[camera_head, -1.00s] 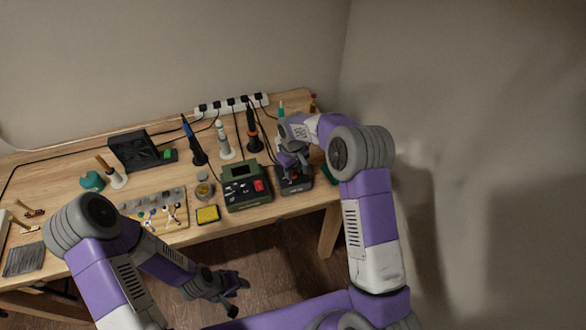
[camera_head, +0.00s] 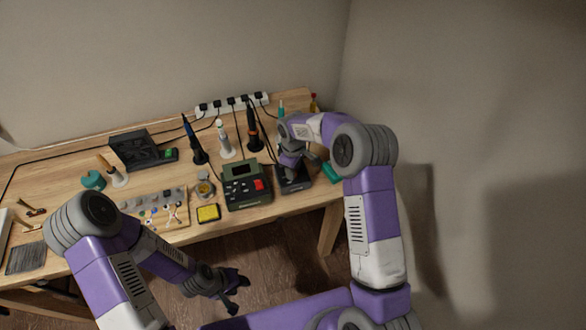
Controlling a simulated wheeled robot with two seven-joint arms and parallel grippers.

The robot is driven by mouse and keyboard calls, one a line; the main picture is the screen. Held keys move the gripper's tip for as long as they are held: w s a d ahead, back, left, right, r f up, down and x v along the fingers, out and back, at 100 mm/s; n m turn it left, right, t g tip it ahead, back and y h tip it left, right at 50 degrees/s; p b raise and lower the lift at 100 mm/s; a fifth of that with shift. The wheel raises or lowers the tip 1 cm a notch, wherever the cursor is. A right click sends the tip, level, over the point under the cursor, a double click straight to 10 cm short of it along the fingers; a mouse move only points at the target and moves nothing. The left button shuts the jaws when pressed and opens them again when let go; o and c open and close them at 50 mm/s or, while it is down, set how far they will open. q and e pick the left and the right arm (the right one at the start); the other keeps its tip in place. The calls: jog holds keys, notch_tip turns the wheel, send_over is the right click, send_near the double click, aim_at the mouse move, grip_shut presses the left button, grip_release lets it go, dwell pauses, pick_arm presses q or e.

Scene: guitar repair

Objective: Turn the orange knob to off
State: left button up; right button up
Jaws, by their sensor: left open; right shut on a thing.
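A black box unit (camera_head: 296,187) stands at the right of the bench, next to the green-and-black station with a red switch (camera_head: 247,186). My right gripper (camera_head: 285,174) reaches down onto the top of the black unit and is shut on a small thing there. The orange knob cannot be seen; the gripper and wrist cover the spot on the unit where the fingers close. My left gripper (camera_head: 238,293) is open and empty, low in front of the bench and over the floor.
A soldering iron in an orange-ringed stand (camera_head: 253,138), a white-based tool (camera_head: 224,140) and a blue iron (camera_head: 194,140) stand behind the stations. A yellow sponge tray (camera_head: 208,213) lies at the front edge. A power strip (camera_head: 231,105) runs along the back.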

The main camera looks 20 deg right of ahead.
jog(key=o, duration=1.1)
jog(key=shift+c, duration=0.2)
notch_tip(320, 180, up, 8)
jog(key=shift+f+p, duration=0.15)
jog(key=shift+p, duration=0.45)
